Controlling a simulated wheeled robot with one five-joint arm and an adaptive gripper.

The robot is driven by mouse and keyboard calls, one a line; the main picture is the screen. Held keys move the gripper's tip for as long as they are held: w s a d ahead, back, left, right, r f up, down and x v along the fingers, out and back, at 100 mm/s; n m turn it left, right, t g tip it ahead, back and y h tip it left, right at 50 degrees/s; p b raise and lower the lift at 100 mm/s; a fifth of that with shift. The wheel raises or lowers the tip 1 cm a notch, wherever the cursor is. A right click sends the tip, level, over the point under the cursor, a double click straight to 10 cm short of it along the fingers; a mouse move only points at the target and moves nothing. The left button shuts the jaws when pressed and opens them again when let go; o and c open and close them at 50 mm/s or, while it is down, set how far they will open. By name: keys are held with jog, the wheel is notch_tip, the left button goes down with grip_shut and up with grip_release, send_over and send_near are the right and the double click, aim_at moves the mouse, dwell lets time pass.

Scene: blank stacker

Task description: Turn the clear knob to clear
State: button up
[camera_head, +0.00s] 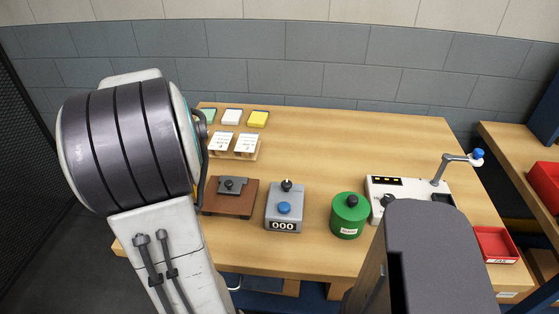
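A grey counter box (284,213) stands near the middle of the table, with a display reading 000 on its front. A small dark knob (287,185) stands on its top at the back, and a blue button (284,208) is in front of the knob. I see no readable label on the knob and cannot tell which way it is turned. I cannot tell for sure that it is the clear knob. Large parts of my arm fill the left and the lower right. My gripper is not in view.
The wooden table (320,150) also bears a green canister (350,218), a brown board with a dark knob (230,200), a white machine with a crank (410,186) and a red tray (495,244). Coloured pads (258,118) lie at the back left. The back middle is clear.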

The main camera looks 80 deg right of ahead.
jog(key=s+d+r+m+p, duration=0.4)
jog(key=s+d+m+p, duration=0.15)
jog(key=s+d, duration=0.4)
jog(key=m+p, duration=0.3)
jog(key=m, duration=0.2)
send_over(287, 183)
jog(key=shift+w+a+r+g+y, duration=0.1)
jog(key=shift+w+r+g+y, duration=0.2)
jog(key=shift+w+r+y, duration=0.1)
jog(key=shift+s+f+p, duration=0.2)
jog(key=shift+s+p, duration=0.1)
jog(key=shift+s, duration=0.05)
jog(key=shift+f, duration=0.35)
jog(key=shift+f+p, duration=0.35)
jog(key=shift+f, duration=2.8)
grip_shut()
